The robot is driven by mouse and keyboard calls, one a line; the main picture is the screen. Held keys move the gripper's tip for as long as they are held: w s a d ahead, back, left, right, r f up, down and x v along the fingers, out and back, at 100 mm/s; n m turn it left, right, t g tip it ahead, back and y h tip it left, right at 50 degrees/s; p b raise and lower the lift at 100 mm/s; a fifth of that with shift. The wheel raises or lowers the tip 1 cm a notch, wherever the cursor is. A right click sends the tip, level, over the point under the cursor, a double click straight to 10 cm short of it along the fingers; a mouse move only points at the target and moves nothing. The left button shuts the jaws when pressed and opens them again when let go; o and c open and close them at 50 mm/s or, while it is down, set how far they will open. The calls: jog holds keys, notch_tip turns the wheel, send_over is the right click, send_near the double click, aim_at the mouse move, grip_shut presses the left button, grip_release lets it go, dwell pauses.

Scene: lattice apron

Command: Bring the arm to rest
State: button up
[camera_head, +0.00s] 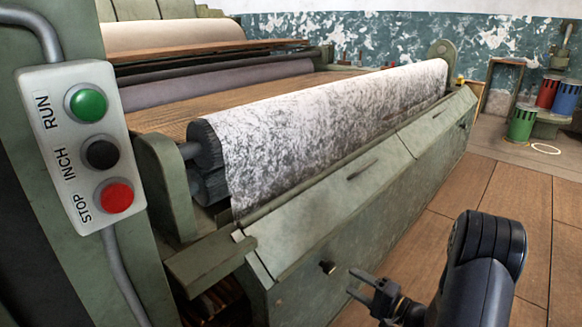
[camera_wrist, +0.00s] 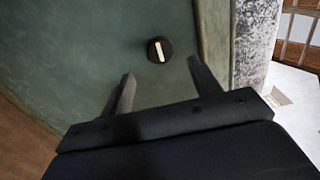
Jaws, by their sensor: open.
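My gripper (camera_head: 364,287) is at the lower right of the head view, at the end of my dark arm. It is close to the green front panel (camera_head: 305,270) of the machine. In the wrist view my gripper (camera_wrist: 158,80) has its two fingers apart with nothing between them. A black knob (camera_wrist: 159,50) with a white bar mark lies on the green panel beyond the fingertips. The knob also shows in the head view (camera_head: 327,267), left of the fingers. The gripper appears apart from it, though the exact gap is hard to tell.
A control box (camera_head: 85,145) with green RUN, black INCH and red STOP buttons stands at the left. A patterned cloth roll (camera_head: 320,125) lies along the machine. Red, blue and green cans (camera_head: 547,93) stand at the back right. The wooden floor (camera_head: 500,215) at right is clear.

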aim_at(333, 270)
jog(key=b+x, duration=0.1)
jog(key=x, duration=0.5)
jog(key=shift+w+a, duration=0.3)
